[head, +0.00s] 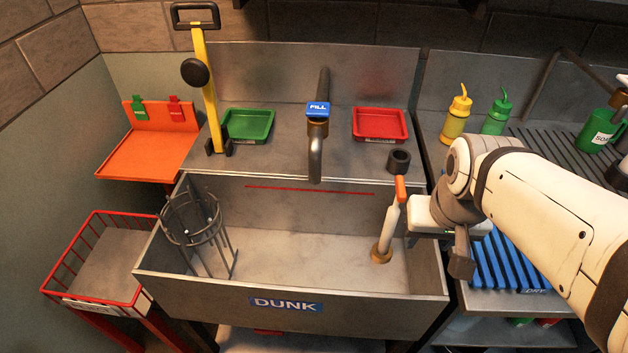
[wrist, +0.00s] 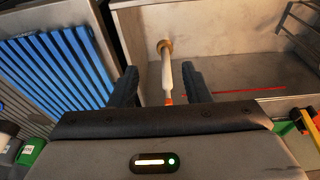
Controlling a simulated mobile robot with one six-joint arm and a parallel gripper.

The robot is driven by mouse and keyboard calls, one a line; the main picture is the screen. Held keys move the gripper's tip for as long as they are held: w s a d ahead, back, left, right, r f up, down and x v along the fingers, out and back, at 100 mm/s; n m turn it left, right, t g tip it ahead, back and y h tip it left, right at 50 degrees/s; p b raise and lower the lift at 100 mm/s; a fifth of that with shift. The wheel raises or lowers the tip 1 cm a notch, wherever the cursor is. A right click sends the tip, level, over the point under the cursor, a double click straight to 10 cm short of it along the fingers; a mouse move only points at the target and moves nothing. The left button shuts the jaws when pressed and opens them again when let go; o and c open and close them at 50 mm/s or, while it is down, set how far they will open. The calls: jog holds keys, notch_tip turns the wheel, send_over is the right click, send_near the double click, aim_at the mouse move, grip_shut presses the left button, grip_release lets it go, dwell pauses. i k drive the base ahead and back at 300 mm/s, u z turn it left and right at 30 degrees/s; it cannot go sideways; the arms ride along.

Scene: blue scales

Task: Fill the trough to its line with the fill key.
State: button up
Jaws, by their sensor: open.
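The trough (head: 190,290) is a grey metal basin labelled DUNK. Its floor looks bare, with no water visible. A red line (head: 310,190) runs along its back wall and also shows in the wrist view (wrist: 262,90). The blue fill key (head: 318,108), marked FILL, sits on top of the tap (head: 316,155), whose spout hangs over the trough. A white standpipe (head: 388,232) with an orange top stands upright in a brass ring on the trough floor. My gripper (head: 412,222) is right beside the standpipe. In the wrist view its open fingers (wrist: 162,88) are either side of the standpipe (wrist: 167,75).
A wire cage (head: 195,222) stands in the trough's left end. Green (head: 247,125) and red (head: 381,124) trays and a dark ring (head: 398,160) are on the back ledge. A yellow lever (head: 207,85) rises at left. A blue rack (head: 505,262) is at right.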

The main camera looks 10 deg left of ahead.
aim_at(317, 110)
jog(key=u, duration=0.05)
jog(key=k, duration=0.55)
jog(key=z, duration=2)
jog(key=k, duration=0.85)
jog(key=u, duration=1.9)
jog(key=i, duration=0.75)
